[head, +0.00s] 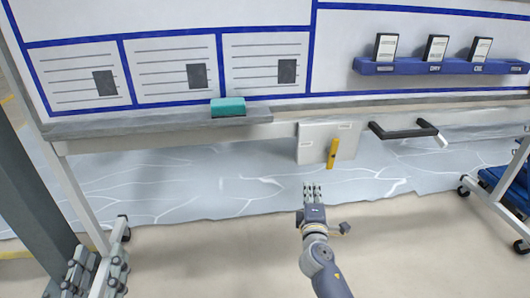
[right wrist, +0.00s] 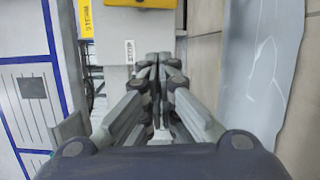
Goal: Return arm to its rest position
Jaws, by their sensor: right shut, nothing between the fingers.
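My right arm reaches up from the bottom of the head view. Its gripper (head: 312,190) is shut and empty above the floor, in front of the board. In the right wrist view the fingertips of the right gripper (right wrist: 152,65) meet with nothing between them. My left gripper (head: 97,268) shows only in part at the bottom left of the head view, beside the board's left leg. Its two fingers stand apart, and no object shows between them.
A wheeled whiteboard (head: 165,70) stands ahead, with a teal eraser (head: 228,107) on its ledge. A grey box (head: 318,142) with a yellow handle (head: 332,153) hangs below, beside a black bracket (head: 403,130). A blue rack (head: 440,66) is fixed higher up. Bare floor (head: 200,260) lies in front.

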